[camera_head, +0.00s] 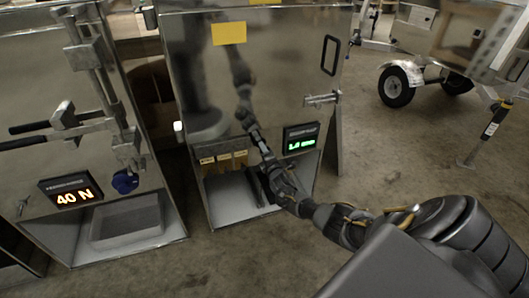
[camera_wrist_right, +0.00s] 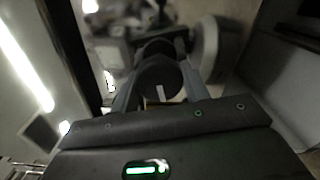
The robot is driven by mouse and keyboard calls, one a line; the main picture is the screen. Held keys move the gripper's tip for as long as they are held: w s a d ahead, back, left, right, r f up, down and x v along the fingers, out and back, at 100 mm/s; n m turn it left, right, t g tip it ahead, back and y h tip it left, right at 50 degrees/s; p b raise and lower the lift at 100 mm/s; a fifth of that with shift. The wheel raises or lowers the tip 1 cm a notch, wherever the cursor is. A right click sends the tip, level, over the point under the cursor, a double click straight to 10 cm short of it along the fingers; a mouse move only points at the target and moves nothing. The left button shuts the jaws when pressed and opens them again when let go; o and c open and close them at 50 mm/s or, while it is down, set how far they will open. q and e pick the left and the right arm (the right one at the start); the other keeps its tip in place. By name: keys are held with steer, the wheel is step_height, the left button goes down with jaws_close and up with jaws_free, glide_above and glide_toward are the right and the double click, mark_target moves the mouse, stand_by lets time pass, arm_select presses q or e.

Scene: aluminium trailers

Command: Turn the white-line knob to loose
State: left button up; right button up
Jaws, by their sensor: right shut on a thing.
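The white-line knob (camera_wrist_right: 158,80) is dark and round in the right wrist view. A short pale line on its near face points down and slightly right. My right gripper (camera_wrist_right: 160,95) has its two grey fingers on either side of the knob and is shut on it. In the head view my right gripper (camera_head: 262,182) is at the front of the middle metal cabinet (camera_head: 180,60), by its lower opening. The knob cannot be made out there behind the gripper and arm. My left gripper is in neither view.
A green-lit display (camera_head: 301,138) sits right of my arm on the middle cabinet, with yellowish tags (camera_head: 224,157) to the left. The left cabinet has a "40 N" display (camera_head: 72,192), a blue knob (camera_head: 125,181) and a clamp.

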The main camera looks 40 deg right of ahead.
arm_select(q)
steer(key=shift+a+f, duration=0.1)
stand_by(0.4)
arm_select(e)
steer(key=o, duration=1)
steer(key=shift+s+a, duration=0.1)
steer(key=shift+s, duration=0.1)
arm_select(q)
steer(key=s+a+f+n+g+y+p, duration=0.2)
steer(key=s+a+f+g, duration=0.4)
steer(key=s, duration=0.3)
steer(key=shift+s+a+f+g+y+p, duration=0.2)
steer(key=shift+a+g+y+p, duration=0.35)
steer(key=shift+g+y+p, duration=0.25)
arm_select(e)
steer(key=shift+v, duration=5.2)
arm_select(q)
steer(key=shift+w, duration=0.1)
